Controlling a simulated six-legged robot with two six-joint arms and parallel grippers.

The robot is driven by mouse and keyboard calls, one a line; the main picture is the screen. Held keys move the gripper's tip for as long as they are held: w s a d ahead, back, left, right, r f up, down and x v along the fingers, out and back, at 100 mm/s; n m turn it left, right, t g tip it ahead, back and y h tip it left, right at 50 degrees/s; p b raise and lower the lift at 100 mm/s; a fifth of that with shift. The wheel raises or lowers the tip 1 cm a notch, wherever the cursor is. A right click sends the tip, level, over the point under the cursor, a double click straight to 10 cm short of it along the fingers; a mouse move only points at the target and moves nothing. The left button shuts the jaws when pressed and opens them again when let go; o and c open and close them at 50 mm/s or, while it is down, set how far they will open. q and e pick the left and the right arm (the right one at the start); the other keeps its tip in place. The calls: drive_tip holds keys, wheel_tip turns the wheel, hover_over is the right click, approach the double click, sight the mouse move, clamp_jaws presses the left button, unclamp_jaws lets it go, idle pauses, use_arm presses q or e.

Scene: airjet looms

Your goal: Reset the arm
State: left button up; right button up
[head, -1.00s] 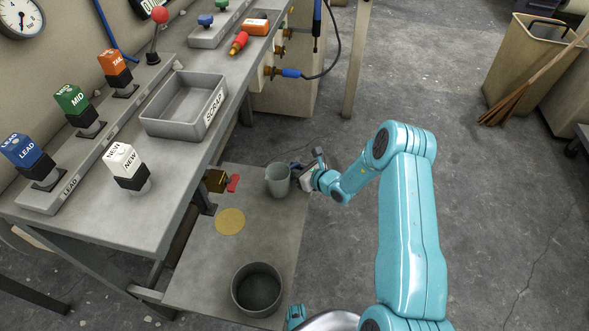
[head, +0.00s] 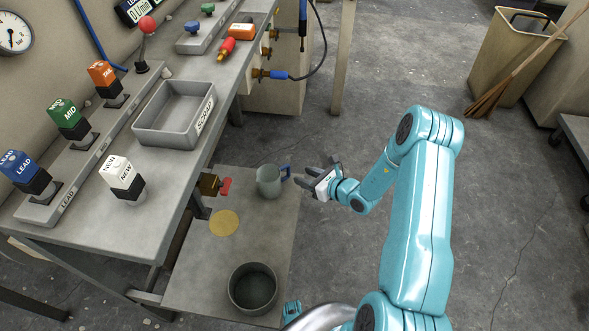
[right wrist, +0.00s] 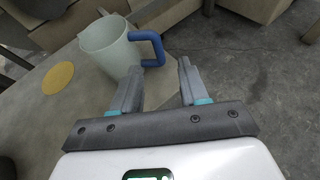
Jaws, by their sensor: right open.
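My right gripper (head: 315,178) is open and empty, just right of a pale grey-green jug (head: 268,182) on the low shelf. The jug stands upright with its blue handle (head: 286,172) towards the gripper. In the right wrist view the open fingers (right wrist: 158,90) point at the jug (right wrist: 105,47); its blue handle (right wrist: 152,45) lies beyond the fingertips, clear of them as far as I can tell. My left gripper does not show.
The low shelf (head: 215,265) carries a dark round pot (head: 253,288) and a yellow disc (head: 224,223). A brass tap with a red handle (head: 226,187) sticks out above it. A grey SCRAP tray (head: 150,128) and coloured blocks stand on the bench.

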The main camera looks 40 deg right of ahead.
drive_tip(key=shift+v, duration=1)
